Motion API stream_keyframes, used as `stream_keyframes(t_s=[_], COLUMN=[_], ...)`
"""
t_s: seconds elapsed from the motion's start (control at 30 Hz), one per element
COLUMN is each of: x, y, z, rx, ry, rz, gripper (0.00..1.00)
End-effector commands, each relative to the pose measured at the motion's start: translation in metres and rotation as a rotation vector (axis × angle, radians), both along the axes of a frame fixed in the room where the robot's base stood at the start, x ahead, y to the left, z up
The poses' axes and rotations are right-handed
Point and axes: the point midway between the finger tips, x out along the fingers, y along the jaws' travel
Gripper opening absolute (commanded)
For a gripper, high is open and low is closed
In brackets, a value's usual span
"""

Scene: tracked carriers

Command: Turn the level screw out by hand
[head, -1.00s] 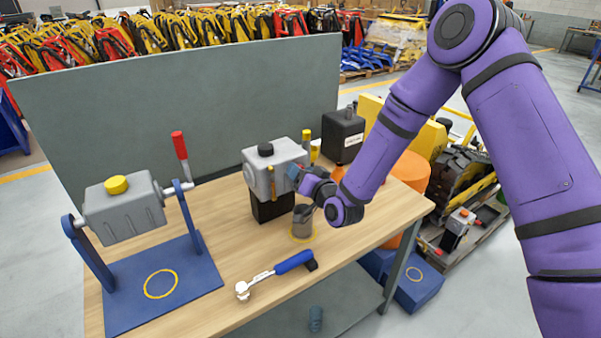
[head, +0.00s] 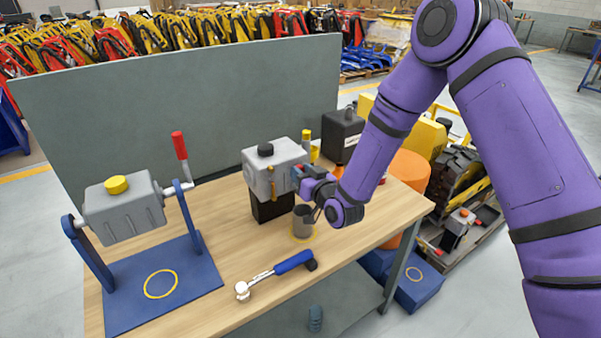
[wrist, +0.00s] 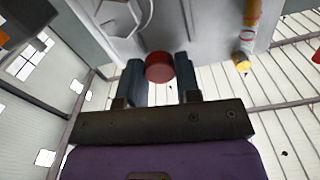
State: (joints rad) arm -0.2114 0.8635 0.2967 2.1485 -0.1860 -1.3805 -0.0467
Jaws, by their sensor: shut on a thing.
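A grey gearbox (head: 262,172) with a black cap sits on a black block on the workbench. In the wrist view, the round red head of the level screw (wrist: 159,67) is at the gearbox's grey face (wrist: 200,25). My gripper (wrist: 160,72) has one dark finger on each side of the red head and is shut on it. In the head view, my gripper (head: 297,174) is at the gearbox's right side, and the screw is mostly hidden there. I cannot tell how far out the screw is.
A grey cup (head: 303,222) stands in a yellow ring below my gripper. A blue-handled ratchet (head: 280,272) lies in front. A second grey housing (head: 122,214) hangs on a blue stand at left. A black canister (head: 342,137) stands behind.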

Motion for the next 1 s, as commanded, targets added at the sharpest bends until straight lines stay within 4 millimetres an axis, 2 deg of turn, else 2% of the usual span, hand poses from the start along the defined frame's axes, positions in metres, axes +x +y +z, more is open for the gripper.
stream_keyframes(t_s=[0.3,0.73,1.0], x=[-0.0003,0.0002,-0.0002], y=[0.0004,-0.0004,0.0005], z=[-0.0004,-0.0005,-0.0001], rx=[-0.352,-0.415,-0.717], ry=[-0.237,-0.279,-0.484], rz=[0.001,-0.001,0.000], gripper=[0.14,0.14,0.14])
